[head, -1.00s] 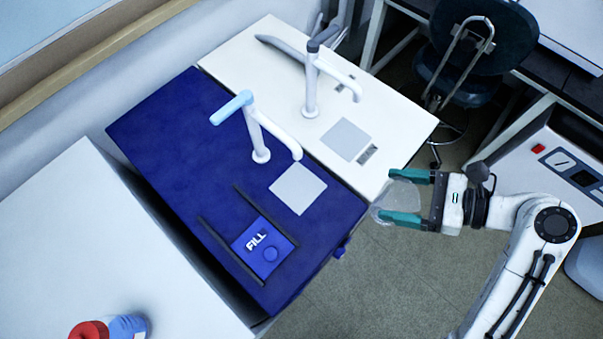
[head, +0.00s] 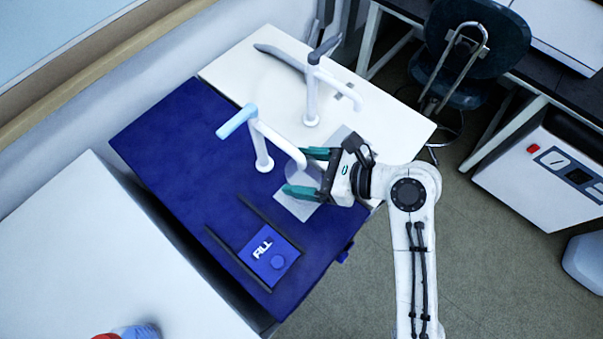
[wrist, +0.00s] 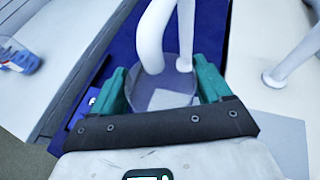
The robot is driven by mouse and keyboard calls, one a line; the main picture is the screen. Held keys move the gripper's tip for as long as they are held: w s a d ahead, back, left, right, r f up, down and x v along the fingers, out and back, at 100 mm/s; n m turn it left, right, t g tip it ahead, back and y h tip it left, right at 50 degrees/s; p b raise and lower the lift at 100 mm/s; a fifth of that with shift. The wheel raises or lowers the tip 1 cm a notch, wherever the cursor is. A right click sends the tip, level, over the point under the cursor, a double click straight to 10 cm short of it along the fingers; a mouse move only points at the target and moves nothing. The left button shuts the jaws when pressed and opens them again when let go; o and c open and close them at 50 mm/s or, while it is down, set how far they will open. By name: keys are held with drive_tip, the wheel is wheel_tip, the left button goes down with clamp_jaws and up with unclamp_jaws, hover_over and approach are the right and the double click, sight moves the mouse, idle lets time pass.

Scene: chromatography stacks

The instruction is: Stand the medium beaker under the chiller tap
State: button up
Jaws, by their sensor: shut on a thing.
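The clear beaker (wrist: 142,98) shows between my teal fingers in the wrist view. In the head view the beaker (head: 308,173) is faint, with my gripper (head: 297,172) shut around it. The tap with the light blue handle (head: 242,120) stands on the dark blue unit (head: 180,140). Its white spout (head: 283,142) bends down to the beaker; in the wrist view the spout (wrist: 152,45) ends over the beaker's mouth. A pale square plate (head: 290,208) lies below the gripper, partly covered. I cannot tell whether the beaker touches the plate.
A second tap (head: 313,92) with a dark handle stands on the white unit (head: 235,70) behind. Two dark rails flank a blue FILL panel (head: 272,256) at the front. A white bench (head: 90,230) is at the left, with a red-and-blue item (head: 138,332).

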sight(289, 177)
drive_tip(key=shift+a+f, duration=0.25)
drive_tip(key=shift+f, duration=1.55)
drive_tip(key=o, duration=1.5)
drive_tip(key=shift+c, duration=0.2)
drive_tip(key=v, duration=1.2)
